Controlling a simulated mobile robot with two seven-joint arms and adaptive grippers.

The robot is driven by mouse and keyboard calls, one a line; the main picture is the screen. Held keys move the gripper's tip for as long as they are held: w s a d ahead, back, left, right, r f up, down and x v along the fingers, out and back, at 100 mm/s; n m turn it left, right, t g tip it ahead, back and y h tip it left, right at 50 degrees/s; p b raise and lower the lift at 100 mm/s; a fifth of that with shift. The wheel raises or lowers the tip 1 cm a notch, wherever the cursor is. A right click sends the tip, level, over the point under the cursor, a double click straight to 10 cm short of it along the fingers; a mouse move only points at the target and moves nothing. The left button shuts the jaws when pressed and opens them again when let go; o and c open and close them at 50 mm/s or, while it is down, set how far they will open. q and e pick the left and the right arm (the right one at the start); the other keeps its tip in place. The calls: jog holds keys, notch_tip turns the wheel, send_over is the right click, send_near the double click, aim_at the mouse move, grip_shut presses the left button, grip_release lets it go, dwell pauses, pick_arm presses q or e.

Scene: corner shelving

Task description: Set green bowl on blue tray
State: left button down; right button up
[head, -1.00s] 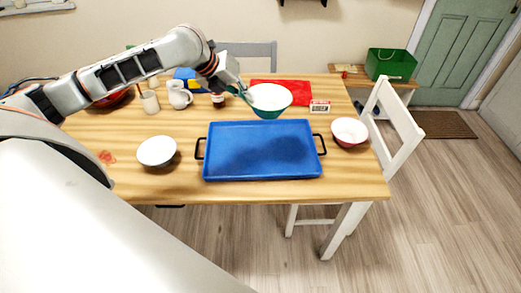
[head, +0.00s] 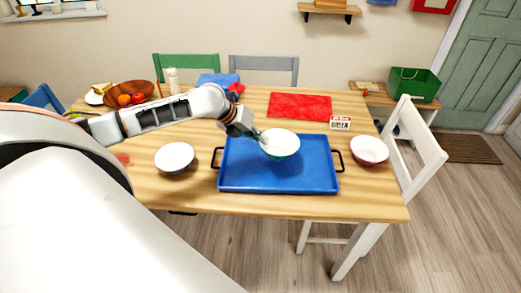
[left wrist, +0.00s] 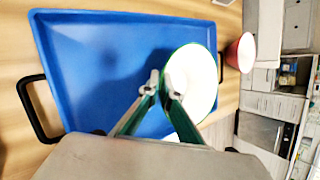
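The green bowl (head: 281,146), white inside and green outside, is over the upper middle of the blue tray (head: 235,178) in the head view. My left gripper (head: 260,138) is shut on its left rim. In the left wrist view the fingertips (left wrist: 162,84) sit on either side of the rim of the bowl (left wrist: 197,84). A dark shadow lies on the tray (left wrist: 75,45) beside the bowl, which looks held above the surface; the exact gap is hard to tell. The tray lies flat with black handles at its ends. My right gripper is not in view.
A white bowl (head: 174,157) stands left of the tray, and a red bowl with white inside (head: 369,150) stands right. A red mat (head: 299,106) and a small calendar-like block (head: 340,122) lie behind. A fruit bowl (head: 128,94) is at the back left. The tray's front is clear.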

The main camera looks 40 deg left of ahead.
pick_arm(q)
notch_tip(320, 180, down, 5)
jog(key=shift+r, duration=0.1)
jog(key=c, duration=2.3)
grip_release()
jog(key=v, duration=1.2)
